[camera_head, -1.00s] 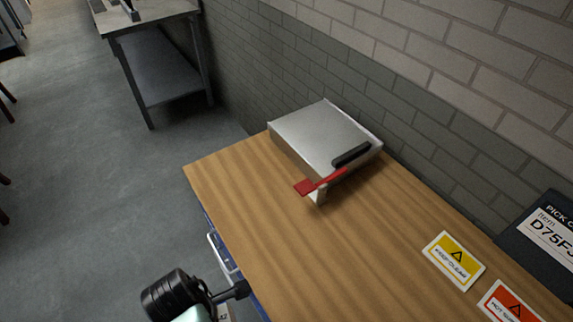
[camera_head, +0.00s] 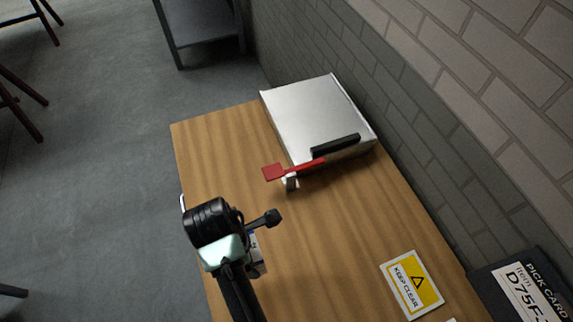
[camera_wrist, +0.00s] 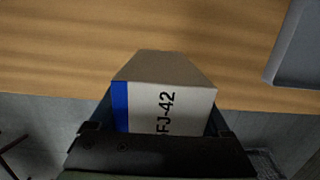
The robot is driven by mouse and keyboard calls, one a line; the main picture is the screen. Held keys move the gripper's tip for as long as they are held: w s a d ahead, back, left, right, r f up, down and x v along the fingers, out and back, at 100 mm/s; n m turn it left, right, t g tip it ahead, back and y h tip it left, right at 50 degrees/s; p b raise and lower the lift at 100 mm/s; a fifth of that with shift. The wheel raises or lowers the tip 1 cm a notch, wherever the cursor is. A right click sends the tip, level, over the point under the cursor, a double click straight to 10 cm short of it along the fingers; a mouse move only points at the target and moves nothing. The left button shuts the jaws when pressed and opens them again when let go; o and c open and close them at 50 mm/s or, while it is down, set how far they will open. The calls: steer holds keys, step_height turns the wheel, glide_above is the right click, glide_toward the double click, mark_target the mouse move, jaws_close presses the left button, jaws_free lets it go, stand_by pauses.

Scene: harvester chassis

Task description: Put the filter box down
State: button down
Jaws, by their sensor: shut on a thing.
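The filter box is a small white carton with a blue stripe and the letters "FJ-42", seen in the wrist view (camera_wrist: 168,100). My gripper (camera_wrist: 160,122) is shut on it, with a dark finger at each side. In the head view my gripper (camera_head: 256,262) is by the left edge of the wooden bench (camera_head: 330,240), and only a small part of the box (camera_head: 257,243) shows behind my arm. The box is at or above the bench's edge strip; I cannot tell whether it touches the wood.
A silver case (camera_head: 315,112) with a black handle (camera_head: 336,145) and a red flag-like piece (camera_head: 285,171) stands at the back of the bench. A yellow "KEEP CLEAR" label (camera_head: 411,284) lies to the right, near a dark pick-card holder (camera_head: 525,290). The bench middle is bare.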

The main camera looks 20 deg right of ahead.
steer(key=shift+a, duration=0.15)
steer(key=shift+a+f, duration=0.1)
steer(key=shift+f, duration=0.25)
step_height(320, 180, down, 9)
steer(key=shift+f+p, duration=0.1)
steer(key=shift+p, duration=0.35)
steer(key=shift+f, duration=0.15)
jaws_free()
